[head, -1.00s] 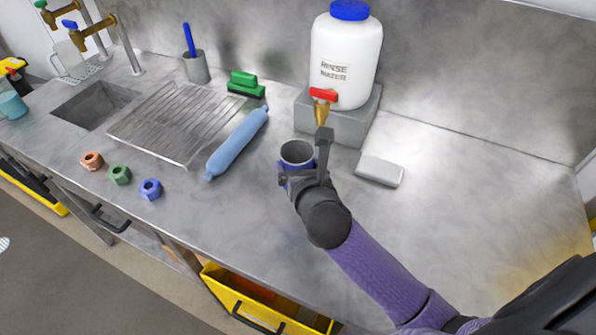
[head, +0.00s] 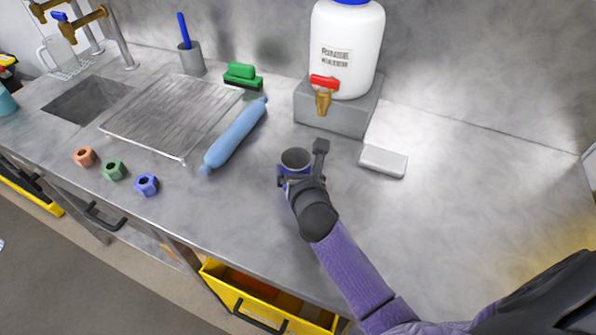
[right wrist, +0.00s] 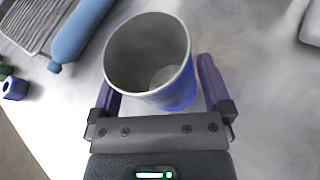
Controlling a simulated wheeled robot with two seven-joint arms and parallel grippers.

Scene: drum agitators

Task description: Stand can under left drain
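The can (head: 296,160) is blue outside with a grey inside, its open mouth facing up. My right gripper (head: 304,170) has its fingers on either side of the can. In the right wrist view the can (right wrist: 178,95) sits between the two fingers (right wrist: 163,92), and it looks empty. No drum drain is clearly in view. My left gripper is not in view.
A white rinse water container (head: 345,50) with a red-handled tap (head: 323,90) stands on a grey block (head: 340,117). A grey slab (head: 383,161) lies right of the can. A blue roller (head: 236,135) and several coloured nuts (head: 147,184) lie left. The counter's right side is clear.

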